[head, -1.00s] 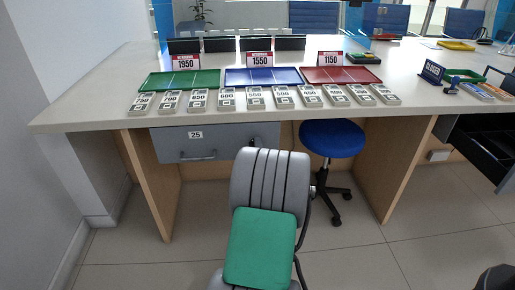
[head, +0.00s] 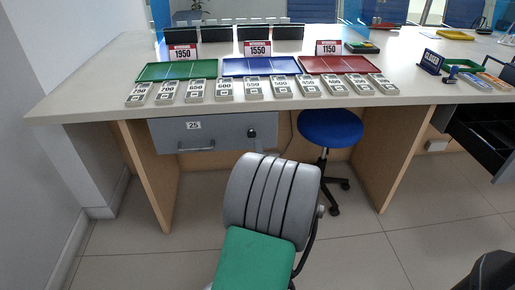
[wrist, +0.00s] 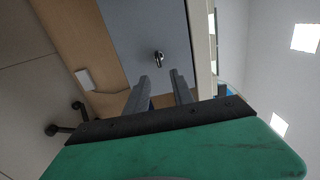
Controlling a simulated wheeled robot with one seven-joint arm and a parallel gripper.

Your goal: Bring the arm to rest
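My gripper (wrist: 161,84) shows in the wrist view. Its two dark fingers stand apart with nothing between them, so it is open and empty. Beyond the fingers is the grey drawer front with a small lock (wrist: 158,58); the fingers do not appear to touch it. In the head view my grey ribbed and green arm (head: 270,200) stands in front of the counter, below its top. The gripper's fingers cannot be made out in the head view.
The counter (head: 90,85) carries green (head: 180,70), blue (head: 232,67) and red (head: 310,66) trays and a row of numbered bundles. The drawer (head: 180,139) labelled 25 is shut. A blue stool (head: 331,126) stands under the counter.

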